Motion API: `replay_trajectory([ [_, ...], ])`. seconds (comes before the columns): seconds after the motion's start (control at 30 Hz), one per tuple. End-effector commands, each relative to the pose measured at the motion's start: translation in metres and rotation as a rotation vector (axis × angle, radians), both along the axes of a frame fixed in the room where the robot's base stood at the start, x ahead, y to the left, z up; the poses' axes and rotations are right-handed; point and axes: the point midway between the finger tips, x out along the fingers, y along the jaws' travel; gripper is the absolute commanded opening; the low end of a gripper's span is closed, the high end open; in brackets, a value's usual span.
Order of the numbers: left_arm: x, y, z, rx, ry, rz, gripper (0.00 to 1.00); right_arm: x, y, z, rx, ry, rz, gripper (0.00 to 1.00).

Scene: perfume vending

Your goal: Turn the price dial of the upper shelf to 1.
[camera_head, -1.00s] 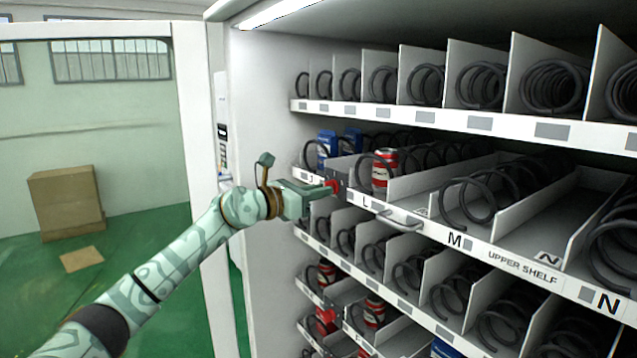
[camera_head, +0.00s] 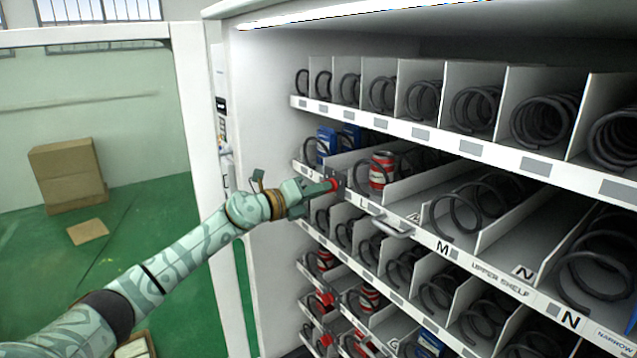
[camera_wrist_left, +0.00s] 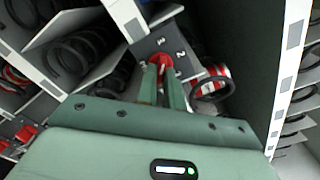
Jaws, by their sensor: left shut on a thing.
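The upper shelf (camera_head: 487,276) is the pulled-out shelf with the label strip reading UPPER SHELF. Its price dial (camera_wrist_left: 159,62) is a red knob on a dark grey plate with white numerals; a 2 and a 3 can be made out in the left wrist view. In the head view the red dial (camera_head: 333,184) shows at the shelf's left front. My left gripper (camera_head: 325,187) comes in from the left. Its two green fingers (camera_wrist_left: 162,85) are shut on the dial. My right gripper is not in view.
A red and white can (camera_head: 380,170) stands in a coil lane just behind the dial. Blue boxes (camera_head: 327,143) stand left of it. A shelf handle (camera_head: 391,228) juts out right of the dial. Shelves with coils lie above and below.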

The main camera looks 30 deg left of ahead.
Motion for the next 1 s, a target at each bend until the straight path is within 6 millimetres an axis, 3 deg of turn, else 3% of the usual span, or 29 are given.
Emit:
replay_trajectory([
  [0.4, 0.0001, 0.0006, 0.0000, -0.165, 0.069, 0.002, 0.00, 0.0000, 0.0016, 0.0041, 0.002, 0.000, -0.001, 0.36],
  [0.93, 0.0001, 0.0005, -0.0001, -0.188, 0.078, 0.002, 0.00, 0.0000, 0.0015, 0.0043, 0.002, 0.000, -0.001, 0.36],
  [1.0, 0.0001, 0.0005, -0.0001, -0.188, 0.078, 0.002, 0.23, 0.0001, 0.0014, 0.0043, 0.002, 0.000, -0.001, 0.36],
])
